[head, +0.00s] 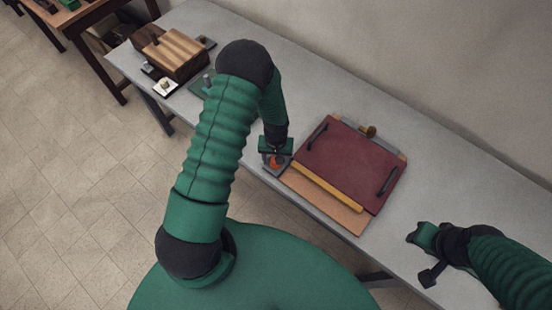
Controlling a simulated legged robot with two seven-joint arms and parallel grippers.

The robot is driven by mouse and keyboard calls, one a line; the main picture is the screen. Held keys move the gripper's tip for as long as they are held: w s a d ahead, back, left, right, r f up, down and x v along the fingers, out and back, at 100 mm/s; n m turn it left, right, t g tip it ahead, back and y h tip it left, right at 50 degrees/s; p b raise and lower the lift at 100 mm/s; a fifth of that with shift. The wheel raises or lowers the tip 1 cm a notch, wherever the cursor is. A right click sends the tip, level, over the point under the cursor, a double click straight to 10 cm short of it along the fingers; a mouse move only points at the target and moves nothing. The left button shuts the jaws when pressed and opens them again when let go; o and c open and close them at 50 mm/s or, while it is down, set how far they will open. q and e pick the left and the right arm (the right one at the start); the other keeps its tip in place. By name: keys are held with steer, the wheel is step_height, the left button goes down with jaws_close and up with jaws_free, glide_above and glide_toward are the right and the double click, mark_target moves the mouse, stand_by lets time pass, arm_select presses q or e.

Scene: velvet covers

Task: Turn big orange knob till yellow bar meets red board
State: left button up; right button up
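The big orange knob (273,163) sits on a grey mount at the left end of a flat wooden base (340,212). My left gripper (275,152) is right over the knob and hides part of it; I cannot tell whether its fingers grip it. The yellow bar (328,189) lies along the near long edge of the red board (345,165). The two are very close; I cannot tell whether they touch. The red board has two dark handles. My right gripper (420,258) is open and empty over the table, right of the board.
The grey table (460,180) runs diagonally, with a wall behind it. A striped wooden block (172,53) and small dark fixtures (160,84) stand at its far left. A brass knob (368,131) is behind the board. The table's right end is mostly clear.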

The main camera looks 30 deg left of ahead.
arm_select(q)
step_height(320, 180, up, 17)
steer(key=shift+b, duration=0.4)
steer(key=shift+f, duration=0.1)
steer(key=s+d+r+m+t, duration=0.2)
steer(key=s+d+r+m, duration=0.3)
steer(key=s+d, duration=0.2)
steer(key=shift+s+d+r+m+t, duration=0.3)
steer(key=shift+s+r, duration=0.1)
steer(key=shift+s, duration=0.5)
steer(key=shift+s, duration=0.1)
steer(key=shift+d, duration=0.25)
